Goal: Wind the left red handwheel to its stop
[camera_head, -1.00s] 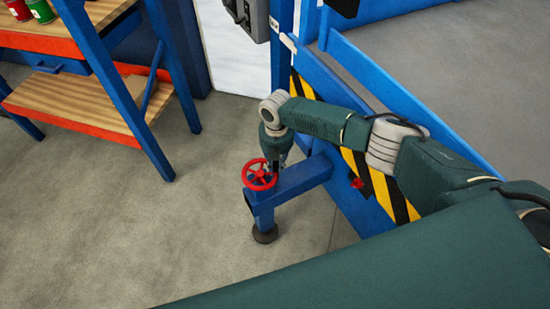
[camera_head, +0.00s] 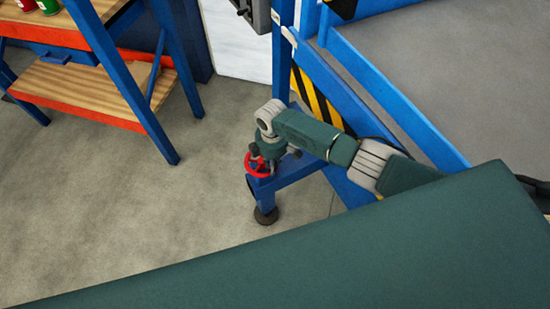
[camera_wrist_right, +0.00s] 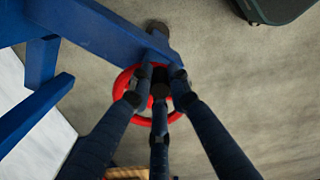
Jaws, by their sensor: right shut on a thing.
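The red handwheel (camera_head: 257,168) sits on top of the blue outrigger leg (camera_head: 262,193), which ends in a dark round foot on the floor. My right gripper (camera_head: 266,158) reaches down over the wheel and hides much of it. In the right wrist view the gripper's fingers (camera_wrist_right: 158,84) are shut on the handwheel (camera_wrist_right: 124,84), around its middle, with parts of the red rim showing on both sides. The wheel's hub is hidden behind the fingers. My left gripper is in neither view.
A blue machine frame (camera_head: 385,92) with yellow and black stripes stands to the right of the leg. A workbench (camera_head: 92,93) with a wooden shelf and cans on top stands at the upper left. The concrete floor (camera_head: 110,225) between is clear.

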